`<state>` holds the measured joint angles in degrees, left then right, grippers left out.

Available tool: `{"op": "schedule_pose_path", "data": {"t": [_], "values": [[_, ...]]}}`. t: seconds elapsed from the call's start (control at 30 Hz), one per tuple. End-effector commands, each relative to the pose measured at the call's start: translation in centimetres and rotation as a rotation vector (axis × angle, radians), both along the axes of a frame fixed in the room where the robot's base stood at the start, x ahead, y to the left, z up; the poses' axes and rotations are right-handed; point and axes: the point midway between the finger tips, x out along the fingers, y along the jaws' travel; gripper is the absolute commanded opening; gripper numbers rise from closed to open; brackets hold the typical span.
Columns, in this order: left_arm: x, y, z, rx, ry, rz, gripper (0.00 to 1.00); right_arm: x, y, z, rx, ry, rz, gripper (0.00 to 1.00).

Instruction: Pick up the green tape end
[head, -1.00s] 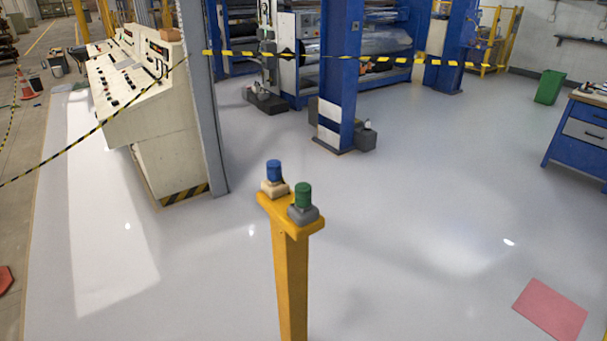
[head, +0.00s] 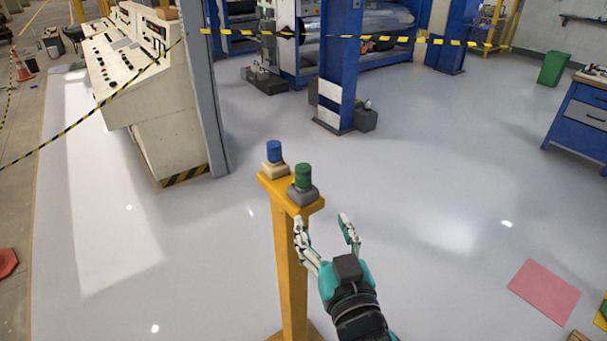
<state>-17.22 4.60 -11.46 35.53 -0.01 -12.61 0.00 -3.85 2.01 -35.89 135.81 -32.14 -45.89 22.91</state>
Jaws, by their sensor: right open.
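The green tape end (head: 303,176) is a short green cylinder on a grey base (head: 303,195). It stands upright on the top of a yellow post (head: 289,260), at the right front corner. A blue cylinder (head: 274,151) on a beige base stands beside it, to the left and behind. My right gripper (head: 322,222) has come in from the bottom, with its fingers apart and nothing between them. It is below and to the right of the green tape end in the picture, and apart from it. My left gripper is not in view.
A white control console (head: 150,90) stands at the left behind striped tape. A blue column (head: 340,65) and film roller machine stand at the back. A blue workbench (head: 585,115) is at the right. A red mat (head: 543,291) lies on the mostly clear grey floor.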

Motion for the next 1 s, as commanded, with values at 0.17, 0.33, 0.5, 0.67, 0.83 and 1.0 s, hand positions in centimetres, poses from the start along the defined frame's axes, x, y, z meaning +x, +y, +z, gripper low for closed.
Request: {"op": "schedule_pose_path", "data": {"t": [0.17, 0.33, 0.5, 0.67, 0.83, 1.0], "values": [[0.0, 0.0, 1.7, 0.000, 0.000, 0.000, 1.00, 3.8, 0.8, 0.5, -0.003, -0.001, -0.001, 0.59], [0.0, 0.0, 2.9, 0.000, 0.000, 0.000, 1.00, 7.4, 1.7, 0.4, -0.003, 0.000, 0.000, 0.59], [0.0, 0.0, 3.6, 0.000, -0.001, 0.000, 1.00, 10.0, 2.4, 0.2, -0.002, 0.001, 0.000, 0.59], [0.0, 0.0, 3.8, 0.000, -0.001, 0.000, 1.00, 10.9, 2.5, 0.1, 0.000, 0.002, 0.000, 0.59], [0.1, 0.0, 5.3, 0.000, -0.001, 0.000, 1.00, 12.8, 2.7, 0.7, -0.004, 0.001, -0.001, 0.59], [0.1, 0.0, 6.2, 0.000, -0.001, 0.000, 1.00, 15.1, 3.1, 0.5, -0.002, 0.001, 0.000, 0.59]]}}
